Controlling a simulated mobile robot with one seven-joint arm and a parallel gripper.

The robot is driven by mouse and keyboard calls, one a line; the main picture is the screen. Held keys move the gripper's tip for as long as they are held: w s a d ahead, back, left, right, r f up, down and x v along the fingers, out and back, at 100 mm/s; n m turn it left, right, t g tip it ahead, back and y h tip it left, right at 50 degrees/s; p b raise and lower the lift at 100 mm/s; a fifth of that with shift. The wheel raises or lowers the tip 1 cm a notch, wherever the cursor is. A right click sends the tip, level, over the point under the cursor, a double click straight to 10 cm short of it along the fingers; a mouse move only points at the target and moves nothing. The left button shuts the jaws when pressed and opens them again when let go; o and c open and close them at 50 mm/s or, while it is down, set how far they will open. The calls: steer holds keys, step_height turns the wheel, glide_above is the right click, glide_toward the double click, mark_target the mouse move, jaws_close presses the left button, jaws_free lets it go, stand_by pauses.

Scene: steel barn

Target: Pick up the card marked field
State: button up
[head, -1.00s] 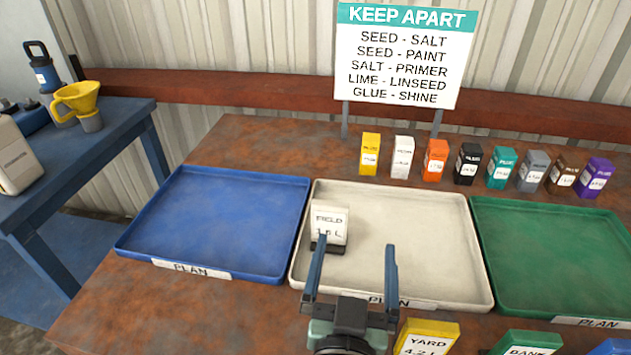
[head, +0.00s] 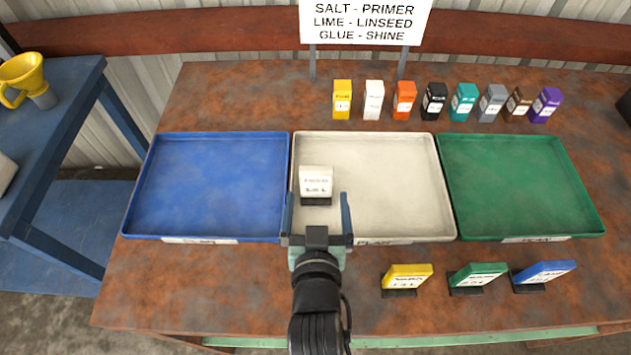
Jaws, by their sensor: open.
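The white card (head: 316,181) stands on a dark foot inside the white tray (head: 400,185), near its left wall. Its print is too blurred to read now, but it read FIELD in the earlier head view. My gripper (head: 318,205) is open, with one finger to each side of the card's lower part as seen from above. I cannot tell whether the fingers are level with the card or above it. Nothing is held.
A blue tray (head: 215,185) and a green tray (head: 520,185) flank the white one; all look empty otherwise. Small coloured boxes (head: 435,100) line the back below the sign (head: 365,22). Yellow (head: 408,276), green (head: 480,274) and blue (head: 545,272) cards stand along the front.

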mark_target(316, 179)
steer(key=shift+p+x, duration=0.4)
steer(key=shift+x, duration=3.5)
steer(key=shift+r, duration=0.1)
steer(key=c, duration=1.3)
